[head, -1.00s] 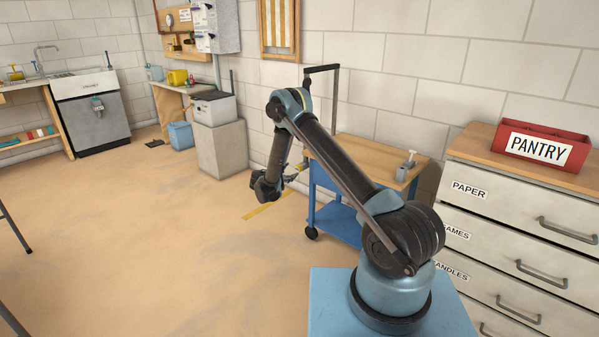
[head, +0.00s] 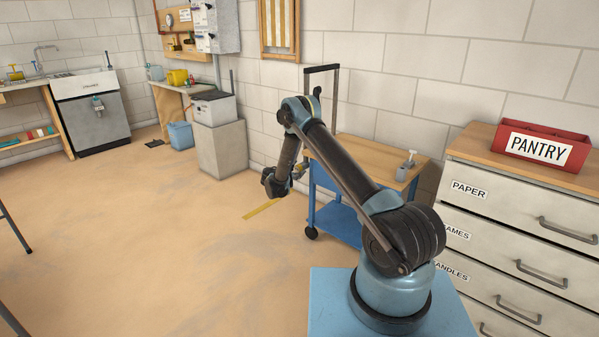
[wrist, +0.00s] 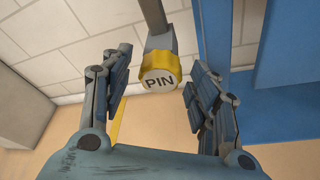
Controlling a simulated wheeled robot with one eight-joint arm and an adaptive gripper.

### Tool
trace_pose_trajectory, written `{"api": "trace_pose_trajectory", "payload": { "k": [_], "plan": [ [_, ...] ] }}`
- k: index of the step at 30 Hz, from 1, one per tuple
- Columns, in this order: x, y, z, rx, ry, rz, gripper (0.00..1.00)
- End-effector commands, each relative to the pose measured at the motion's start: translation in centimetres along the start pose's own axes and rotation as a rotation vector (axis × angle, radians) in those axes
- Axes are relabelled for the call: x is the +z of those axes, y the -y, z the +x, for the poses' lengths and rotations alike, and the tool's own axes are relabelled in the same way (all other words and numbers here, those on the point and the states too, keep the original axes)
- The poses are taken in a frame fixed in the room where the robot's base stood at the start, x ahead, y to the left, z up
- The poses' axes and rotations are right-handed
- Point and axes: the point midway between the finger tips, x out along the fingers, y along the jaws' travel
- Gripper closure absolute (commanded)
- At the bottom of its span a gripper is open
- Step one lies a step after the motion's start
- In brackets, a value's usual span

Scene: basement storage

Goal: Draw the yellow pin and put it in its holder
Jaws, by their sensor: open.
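The yellow pin (wrist: 160,75) shows in the wrist view as a round knob marked "PIN", at the end of a grey block or post. My gripper (wrist: 158,66) is open, with one finger on each side of the knob. Gaps show between the fingers and the knob, so it is not gripped. In the head view my gripper (head: 296,172) hangs at the left side of the blue cart (head: 334,222). A small grey block with an upright part (head: 406,165) stands on the cart's wooden top. I cannot tell whether it is the pin's holder.
A drawer cabinet (head: 500,240) with a red PANTRY box (head: 545,145) stands at the right. The cart's dark handle frame (head: 322,69) rises near the wall. A grey plinth (head: 220,150) stands behind on the left. The floor left of the cart is open.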

Motion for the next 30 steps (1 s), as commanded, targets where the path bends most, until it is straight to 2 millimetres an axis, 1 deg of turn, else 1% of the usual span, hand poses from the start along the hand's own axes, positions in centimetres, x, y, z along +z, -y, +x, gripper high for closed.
{"api": "trace_pose_trajectory", "payload": {
  "k": [3, 4, 10, 30],
  "plan": [
    [0.00, 0.00, 0.00, 0.000, 0.000, 0.000, 0.45],
    [0.00, 0.00, 0.00, 0.000, 0.000, 0.000, 0.47],
    [0.00, 0.00, -0.01, 0.000, 0.000, 0.000, 0.93],
    [-0.12, -0.01, -0.45, 0.000, 0.000, 0.000, 0.93]
  ]
}}
